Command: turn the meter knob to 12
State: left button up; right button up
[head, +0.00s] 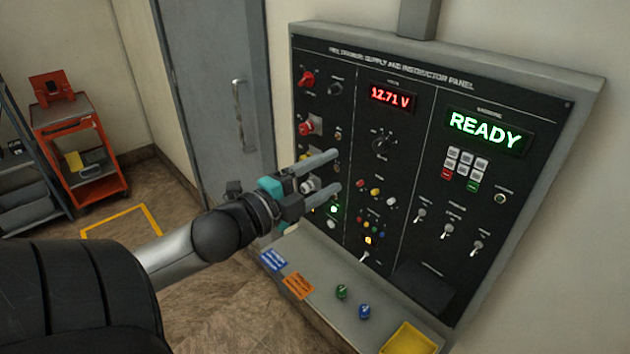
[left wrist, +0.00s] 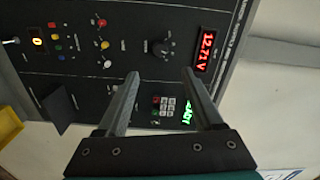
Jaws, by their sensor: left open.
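The meter knob (head: 381,145) is a black round rotary knob on the dark panel, below the red meter display (head: 390,97) that reads 12.71 V. The marks around the knob are too small to read, so its setting cannot be told. My left gripper (head: 336,170) is open and empty, left of and a little lower than the knob, with its fingers pointing towards the panel. In the left wrist view the knob (left wrist: 159,48) shows beyond and between the open fingertips, apart from them. My right gripper is not in view.
The panel also carries a green READY display (head: 485,131), a keypad (head: 465,168), toggle switches (head: 447,230), coloured jacks and red knobs (head: 306,78). A grey shelf below holds labels, green and blue caps and a yellow tray (head: 408,340). A red cart (head: 85,150) stands far left.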

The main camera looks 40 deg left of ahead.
pick_arm(q)
jog(key=shift+s+a, duration=0.1)
jog(key=shift+s, duration=1.15)
jog(key=s+a+f+n+g+y+b, duration=0.1)
jog(key=a+f+n+g+y+b, duration=0.2)
jog(key=f, duration=0.9)
jog(key=s+a+f+n+g+y+b, duration=0.15)
jog(key=a+f+n, duration=0.3)
jog(key=f, duration=0.75)
jog(key=s+f+n+g+b, duration=0.1)
jog(key=s+f+g+b, duration=0.15)
jog(key=f, duration=0.65)
jog(key=s+f+n+g+b, duration=0.15)
jog(key=s+f, duration=0.25)
jog(key=f, duration=0.5)
jog(key=s+d+f+n+g+h+b, duration=0.1)
jog(key=s+d+f, duration=0.25)
jog(key=f, duration=0.35)
jog(key=s+d+f+n+g+b, duration=0.1)
jog(key=s+d+f+g+b, duration=0.2)
jog(key=f, duration=0.4)
jog(key=s+d+f+n+h, duration=0.1)
jog(key=s+d+f, duration=0.2)
jog(key=s+f, duration=0.3)
jog(key=s+d+f+n+g+h+b, duration=0.1)
jog(key=s+d+f+g+b, duration=0.2)
jog(key=s+d+f, duration=0.9)
jog(key=shift+d+f+g, duration=0.25)
jog(key=shift+f+g, duration=0.1)
jog(key=shift+g, duration=0.4)
